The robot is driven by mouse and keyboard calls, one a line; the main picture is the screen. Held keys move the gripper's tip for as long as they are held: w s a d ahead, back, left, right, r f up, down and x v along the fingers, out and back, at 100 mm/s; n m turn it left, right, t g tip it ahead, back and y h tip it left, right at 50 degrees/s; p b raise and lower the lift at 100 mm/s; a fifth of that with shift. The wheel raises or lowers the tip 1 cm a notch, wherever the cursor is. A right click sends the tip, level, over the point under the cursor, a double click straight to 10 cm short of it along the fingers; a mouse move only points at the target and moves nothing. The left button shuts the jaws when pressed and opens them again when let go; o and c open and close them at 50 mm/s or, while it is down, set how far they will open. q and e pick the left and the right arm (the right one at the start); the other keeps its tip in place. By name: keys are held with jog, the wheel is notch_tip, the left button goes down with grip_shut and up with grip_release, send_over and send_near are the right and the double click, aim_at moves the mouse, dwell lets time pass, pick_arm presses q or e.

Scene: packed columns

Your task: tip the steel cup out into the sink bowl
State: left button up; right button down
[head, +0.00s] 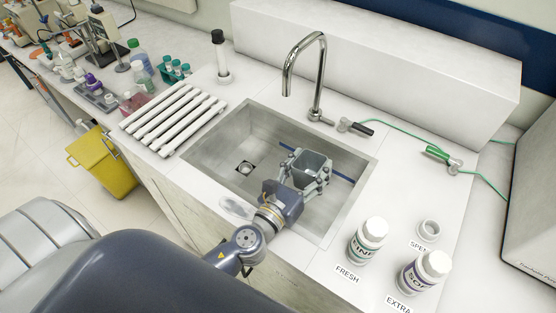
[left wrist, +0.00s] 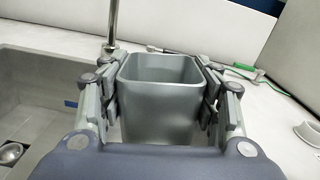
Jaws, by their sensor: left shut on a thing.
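The steel cup (head: 309,165) is a grey, square-mouthed vessel held over the right part of the sink bowl (head: 222,160). My left gripper (head: 305,172) is shut on it, with a finger on each side. In the left wrist view the cup (left wrist: 158,100) stands about upright between the fingers of the left gripper (left wrist: 160,105). Its upper inner wall shows; its bottom is hidden, so I cannot tell what it holds. The sink bowl is a steel basin with a dark drain at its left. My right gripper is not in view.
A curved tap (head: 320,75) stands behind the sink. A white slatted rack (head: 173,118) lies left of it. White bottles (head: 368,240) (head: 424,272) labelled FRESH and EXTRA and a small white ring-shaped piece (head: 428,229) by the SPENT label stand at the right. A green cord (head: 400,132) runs behind.

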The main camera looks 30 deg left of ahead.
pick_arm(q)
jog(key=shift+w+r+p, duration=0.15)
jog(key=shift+r+p, duration=0.45)
jog(key=shift+r, duration=0.05)
notch_tip(320, 180, up, 4)
jog(key=p, duration=0.4)
jog(key=shift+m+p, duration=0.45)
jog(key=shift+m, duration=0.25)
jog(key=shift+f, duration=0.1)
